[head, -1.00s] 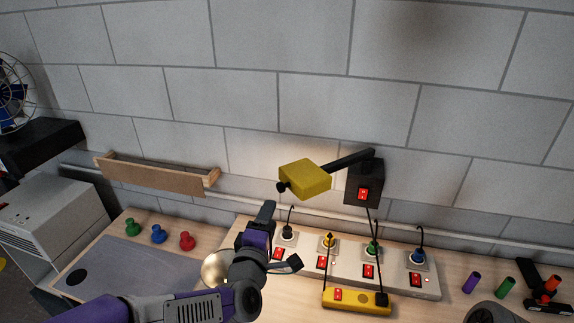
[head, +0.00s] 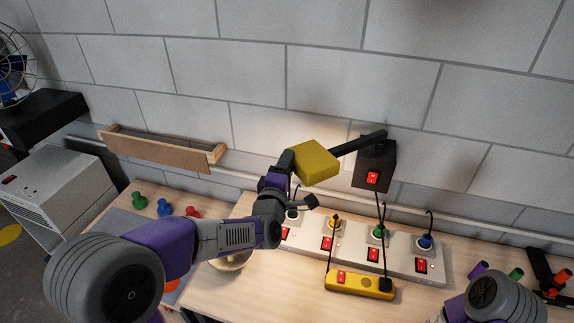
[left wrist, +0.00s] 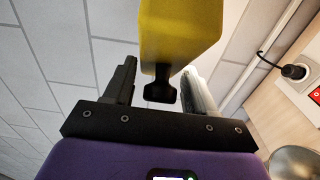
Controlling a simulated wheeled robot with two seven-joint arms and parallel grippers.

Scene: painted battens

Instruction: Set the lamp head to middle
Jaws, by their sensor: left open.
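The lamp has a yellow box-shaped head (head: 314,160) on a black arm (head: 358,144) that runs to a black wall box (head: 374,166) with a red switch. My left gripper (head: 286,165) is at the left end of the lamp head. In the left wrist view the yellow head (left wrist: 180,35) is just beyond the jaws, and its small black knob (left wrist: 161,88) stands between the two open fingers (left wrist: 155,90). I cannot tell whether a finger touches the knob. In the head view the knob is hidden behind the gripper. My right gripper is not in view.
Below the lamp is a grey socket strip (head: 400,262) with red switches and coloured plugs. A yellow power strip (head: 358,286) lies in front of it. A wooden wall shelf (head: 160,151) is at left. Coloured pegs (head: 164,207) stand on the bench, and a round bowl (head: 230,262) is beneath my arm.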

